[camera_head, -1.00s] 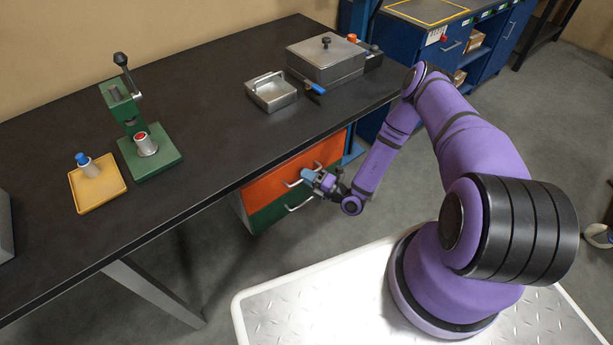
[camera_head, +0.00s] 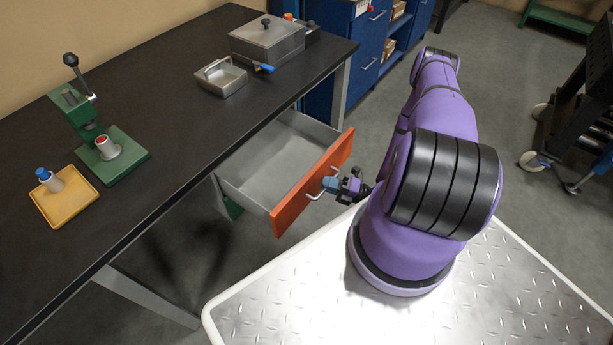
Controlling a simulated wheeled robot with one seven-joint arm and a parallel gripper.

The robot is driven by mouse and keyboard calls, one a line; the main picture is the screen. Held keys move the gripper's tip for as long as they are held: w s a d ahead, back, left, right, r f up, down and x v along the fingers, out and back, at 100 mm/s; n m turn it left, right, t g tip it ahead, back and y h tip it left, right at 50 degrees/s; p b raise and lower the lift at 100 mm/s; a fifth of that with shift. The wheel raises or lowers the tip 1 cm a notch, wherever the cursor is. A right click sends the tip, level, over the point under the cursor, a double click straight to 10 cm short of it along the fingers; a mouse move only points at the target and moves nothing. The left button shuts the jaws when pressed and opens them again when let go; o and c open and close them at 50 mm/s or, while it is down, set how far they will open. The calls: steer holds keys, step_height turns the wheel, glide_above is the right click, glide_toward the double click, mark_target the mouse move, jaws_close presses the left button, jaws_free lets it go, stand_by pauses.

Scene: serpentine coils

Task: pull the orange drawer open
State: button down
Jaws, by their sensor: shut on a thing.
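The orange drawer (camera_head: 291,208) stands pulled well out from under the black workbench. Its grey inside (camera_head: 266,165) shows and looks empty. My gripper (camera_head: 330,188) is at the front of the drawer, shut on its pale bar handle (camera_head: 314,196). The fingertips partly cover the handle. My purple arm reaches to it from the right.
The black workbench (camera_head: 160,120) bears a green press (camera_head: 119,163), a yellow tray (camera_head: 75,209), a small metal tray (camera_head: 232,84) and a lidded metal box (camera_head: 268,48). Blue cabinets (camera_head: 366,45) stand behind.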

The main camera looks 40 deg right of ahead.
steer(key=s, duration=0.2)
steer(key=s+d, duration=0.1)
steer(key=s, duration=0.2)
steer(key=shift+s+d, duration=0.3)
steer(key=shift+d, duration=0.1)
steer(key=c, duration=1.5)
jaws_free()
steer(key=shift+o, duration=0.2)
steer(key=v, duration=1.1)
steer(key=shift+a, duration=0.1)
